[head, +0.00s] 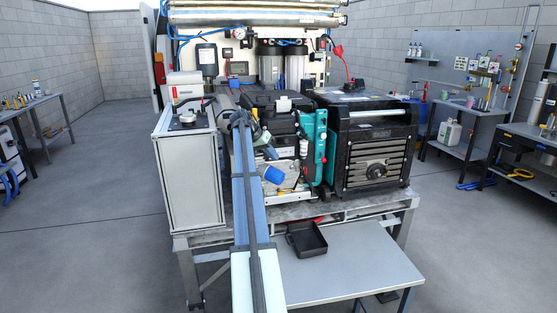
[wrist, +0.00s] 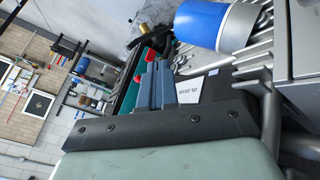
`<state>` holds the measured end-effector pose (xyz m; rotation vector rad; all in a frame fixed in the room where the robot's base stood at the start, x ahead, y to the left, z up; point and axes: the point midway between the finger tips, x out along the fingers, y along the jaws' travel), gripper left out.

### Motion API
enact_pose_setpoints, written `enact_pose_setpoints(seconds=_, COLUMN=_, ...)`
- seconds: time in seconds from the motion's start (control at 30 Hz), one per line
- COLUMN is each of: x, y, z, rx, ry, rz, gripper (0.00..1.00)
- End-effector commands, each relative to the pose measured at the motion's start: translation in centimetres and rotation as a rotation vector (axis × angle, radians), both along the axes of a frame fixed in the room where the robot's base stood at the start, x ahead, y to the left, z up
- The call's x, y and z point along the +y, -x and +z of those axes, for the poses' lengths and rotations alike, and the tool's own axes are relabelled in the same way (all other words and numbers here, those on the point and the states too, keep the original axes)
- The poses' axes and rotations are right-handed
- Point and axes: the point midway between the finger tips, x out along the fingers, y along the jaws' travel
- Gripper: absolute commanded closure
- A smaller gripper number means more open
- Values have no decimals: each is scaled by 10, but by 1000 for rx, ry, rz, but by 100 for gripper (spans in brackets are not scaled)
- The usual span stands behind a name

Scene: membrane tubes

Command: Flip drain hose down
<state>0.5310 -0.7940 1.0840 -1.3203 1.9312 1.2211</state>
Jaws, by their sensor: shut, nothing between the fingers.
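I cannot pick out the drain hose for certain in either view. A short blue cylinder (head: 274,174) sits low at the front of the machinery, among grey metal parts; in the wrist view it is large at the top (wrist: 200,22), with a pale grey ring at its right end. A bent grey pipe (wrist: 271,118) shows right of my gripper; whether it is the drain hose I cannot tell. My gripper (wrist: 158,68) is shut and empty, its blue-grey fingers apart from the blue cylinder. In the head view my arm hides part of the machinery behind it.
A teal upright unit (head: 313,150) and a black ribbed box (head: 375,150) stand right of the blue cylinder. A white cabinet (head: 190,178) stands left. A black tray (head: 306,240) sits below on a grey lower shelf (head: 350,268). Side benches are well away across open floor.

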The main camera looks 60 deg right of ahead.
Motion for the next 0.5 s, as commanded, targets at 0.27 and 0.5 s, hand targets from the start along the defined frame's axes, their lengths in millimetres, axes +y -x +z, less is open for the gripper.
enact_pose_setpoints(seconds=0.27, x=-22, y=20, z=-38, rx=0, ry=-2, rz=2, gripper=100)
enact_pose_setpoints(seconds=0.5, x=-41, y=37, z=-70, rx=0, ry=-2, rz=2, gripper=100)
